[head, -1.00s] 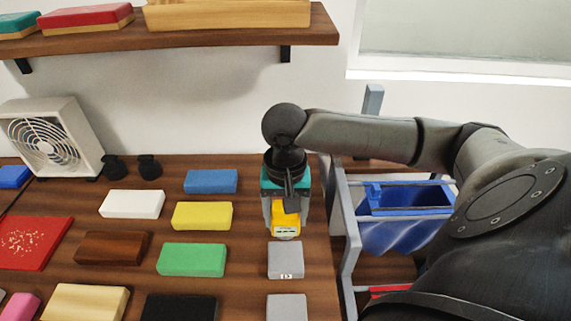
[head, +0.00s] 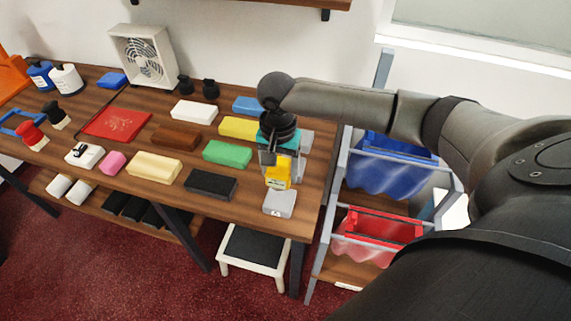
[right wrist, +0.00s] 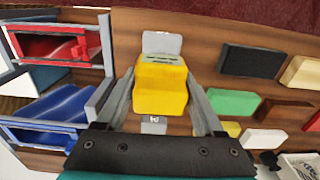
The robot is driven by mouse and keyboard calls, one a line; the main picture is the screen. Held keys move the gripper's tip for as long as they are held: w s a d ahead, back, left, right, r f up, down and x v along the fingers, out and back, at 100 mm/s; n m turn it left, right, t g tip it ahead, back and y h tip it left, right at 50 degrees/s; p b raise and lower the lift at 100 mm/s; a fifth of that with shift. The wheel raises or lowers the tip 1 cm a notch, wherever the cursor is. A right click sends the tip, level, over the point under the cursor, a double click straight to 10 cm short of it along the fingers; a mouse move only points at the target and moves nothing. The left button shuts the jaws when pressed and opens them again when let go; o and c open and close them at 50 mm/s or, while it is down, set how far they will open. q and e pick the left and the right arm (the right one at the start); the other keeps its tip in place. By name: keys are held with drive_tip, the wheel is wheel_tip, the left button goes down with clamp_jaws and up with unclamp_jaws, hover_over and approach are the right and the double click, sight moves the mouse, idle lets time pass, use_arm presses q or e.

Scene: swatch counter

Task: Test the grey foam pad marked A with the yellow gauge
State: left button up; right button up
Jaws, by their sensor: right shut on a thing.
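My right gripper (head: 279,160) is shut on the yellow gauge (head: 278,174) above the right end of the table. The right wrist view shows the gauge (right wrist: 160,85) between the fingers (right wrist: 162,92). A grey foam pad (head: 280,203) lies just in front of the gauge, near the table's front edge; its small dark mark is too small to read. I cannot tell whether the gauge touches this pad. It shows beyond the gauge in the right wrist view (right wrist: 162,42). A second grey pad (head: 306,141) lies behind, partly hidden by the gripper; its mark is unclear. My left gripper is out of view.
Green (head: 227,154), black (head: 210,184) and yellow (head: 239,127) blocks lie to the left. A rack with blue (head: 395,170) and red (head: 380,228) bins stands right of the table. A step stool (head: 254,248) is below the front edge.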

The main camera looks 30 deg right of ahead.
sight(279, 185)
drive_tip(key=shift+w, duration=0.25)
drive_tip(key=shift+s+f, duration=0.1)
drive_tip(key=shift+f, duration=0.5)
wheel_tip(279, 185, down, 3)
drive_tip(key=shift+r+b, duration=0.15)
drive_tip(key=shift+b, duration=0.5)
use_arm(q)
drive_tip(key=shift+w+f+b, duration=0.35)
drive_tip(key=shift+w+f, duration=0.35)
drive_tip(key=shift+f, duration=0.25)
use_arm(e)
drive_tip(key=shift+f, duration=1.1)
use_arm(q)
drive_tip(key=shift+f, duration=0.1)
use_arm(e)
drive_tip(key=shift+f, duration=0.5)
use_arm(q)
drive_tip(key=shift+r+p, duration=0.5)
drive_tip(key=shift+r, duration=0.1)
use_arm(e)
drive_tip(key=shift+s+f, duration=0.2)
drive_tip(key=shift+f, duration=0.05)
idle(0.3)
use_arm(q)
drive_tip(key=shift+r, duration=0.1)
